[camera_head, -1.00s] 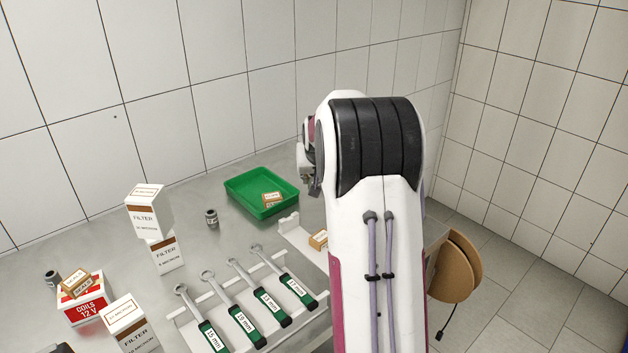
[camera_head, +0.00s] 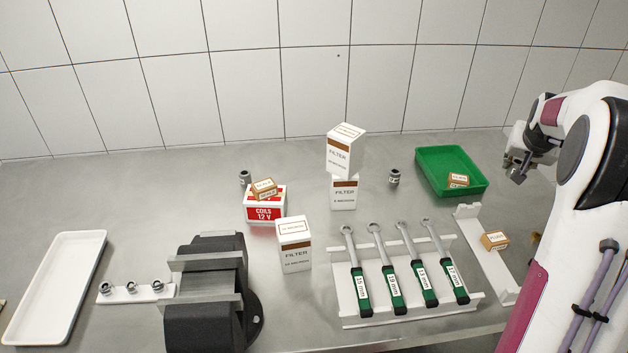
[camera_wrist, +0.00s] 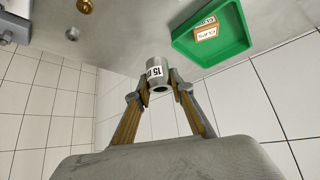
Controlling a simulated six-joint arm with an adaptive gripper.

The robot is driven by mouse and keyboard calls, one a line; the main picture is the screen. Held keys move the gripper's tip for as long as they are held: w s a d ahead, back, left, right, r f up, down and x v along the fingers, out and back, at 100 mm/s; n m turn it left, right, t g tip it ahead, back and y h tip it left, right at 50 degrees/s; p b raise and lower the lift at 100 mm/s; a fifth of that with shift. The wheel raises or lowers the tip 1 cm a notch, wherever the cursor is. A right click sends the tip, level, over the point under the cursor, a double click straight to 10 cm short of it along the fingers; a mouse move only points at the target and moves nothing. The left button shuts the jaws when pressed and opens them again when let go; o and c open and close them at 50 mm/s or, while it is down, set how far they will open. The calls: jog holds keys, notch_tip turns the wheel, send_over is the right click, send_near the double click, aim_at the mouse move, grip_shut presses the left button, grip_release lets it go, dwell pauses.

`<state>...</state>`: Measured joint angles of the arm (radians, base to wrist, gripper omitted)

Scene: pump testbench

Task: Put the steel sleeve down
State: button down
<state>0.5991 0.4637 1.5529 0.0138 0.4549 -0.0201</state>
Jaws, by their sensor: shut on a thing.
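In the wrist view, the steel sleeve (camera_wrist: 158,76), a short grey cylinder with a white label reading 15, is between the two fingertips of my gripper (camera_wrist: 160,88). My gripper is shut on its sides. In the head view, my gripper (camera_head: 515,172) is at the right, just right of the green tray and seemingly above the bench; the sleeve cannot be made out clearly there. Two similar grey sleeves stand on the bench, one (camera_head: 394,177) left of the green tray and one (camera_head: 245,178) behind the red coils box.
The green tray (camera_head: 478,188) holds a small cardboard box (camera_head: 458,180). A wrench rack (camera_head: 352,318), stacked filter boxes (camera_head: 338,158), a coils box (camera_head: 264,212), a vise (camera_head: 205,300) and a white tray (camera_head: 62,238) stand on the bench. Bare bench lies at the back left.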

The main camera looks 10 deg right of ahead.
aim_at(518, 161)
notch_tip(518, 161, up, 8)
jog(key=w+a+n+t+y, duration=0.1)
jog(key=w+a+n, duration=0.1)
jog(key=w+a, duration=0.65)
jog(key=w+a+n+y, duration=0.15)
jog(key=w+a, duration=0.35)
jog(key=a, duration=0.6)
jog(key=w+a+n+y, duration=0.2)
jog(key=w+a+n, duration=0.1)
jog(key=a, duration=1.5)
jog(key=w+a+n+y, duration=0.1)
jog(key=w+a+n, duration=0.25)
jog(key=a, duration=1.55)
notch_tip(518, 161, down, 11)
jog(key=m, duration=0.1)
jog(key=shift+d, duration=0.2)
jog(key=shift+f, duration=0.1)
jog(key=shift+f, duration=2.4)
jog(key=shift+f, duration=0.1)
